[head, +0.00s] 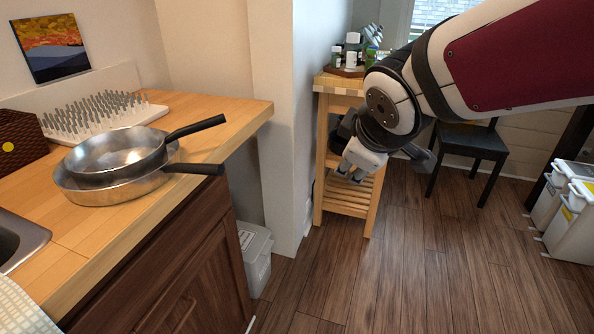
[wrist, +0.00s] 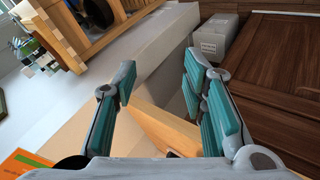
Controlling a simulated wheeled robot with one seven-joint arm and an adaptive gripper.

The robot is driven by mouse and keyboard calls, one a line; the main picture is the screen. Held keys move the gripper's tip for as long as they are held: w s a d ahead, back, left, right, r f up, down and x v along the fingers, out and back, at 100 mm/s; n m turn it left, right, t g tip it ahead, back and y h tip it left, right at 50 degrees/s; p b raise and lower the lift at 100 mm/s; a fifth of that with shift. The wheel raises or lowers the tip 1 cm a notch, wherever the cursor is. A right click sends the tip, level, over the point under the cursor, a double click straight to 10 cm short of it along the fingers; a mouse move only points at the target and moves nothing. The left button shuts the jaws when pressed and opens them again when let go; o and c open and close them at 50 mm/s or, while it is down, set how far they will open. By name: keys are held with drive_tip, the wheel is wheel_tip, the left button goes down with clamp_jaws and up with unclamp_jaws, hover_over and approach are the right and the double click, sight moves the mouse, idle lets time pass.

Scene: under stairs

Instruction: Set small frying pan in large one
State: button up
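The small frying pan (head: 118,152), silver inside with a black handle, sits in the large frying pan (head: 112,192) on the wooden counter. The small pan looks slightly tilted, its rim above the large pan's rim. Both black handles point right, toward the counter's edge. How the small pan's base rests inside is hidden. My gripper (head: 362,170) is well to the right of the pans, beyond the counter, over the floor area. In the wrist view my gripper (wrist: 160,72) is open, its teal-padded fingers apart with nothing held between them.
A white spiked rack (head: 105,115) stands behind the pans, and a dark box (head: 18,140) is at left. A sink (head: 18,240) is at the front left. A wooden cart (head: 345,205) with bottles and a black chair (head: 468,145) stand beyond. The floor ahead is clear.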

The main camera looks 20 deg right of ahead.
drive_tip(key=s+a+f+m+g+y, duration=0.1)
drive_tip(key=s+a+m+g, duration=0.2)
drive_tip(key=s, duration=0.9)
drive_tip(key=s+a+f+m+g+y, duration=0.1)
drive_tip(key=s+a+f+m+g, duration=0.1)
drive_tip(key=s, duration=0.9)
drive_tip(key=a+m+g, duration=0.1)
drive_tip(key=m+g, duration=0.1)
drive_tip(key=m, duration=0.1)
drive_tip(key=shift+s+y, duration=0.4)
drive_tip(key=shift+f, duration=0.1)
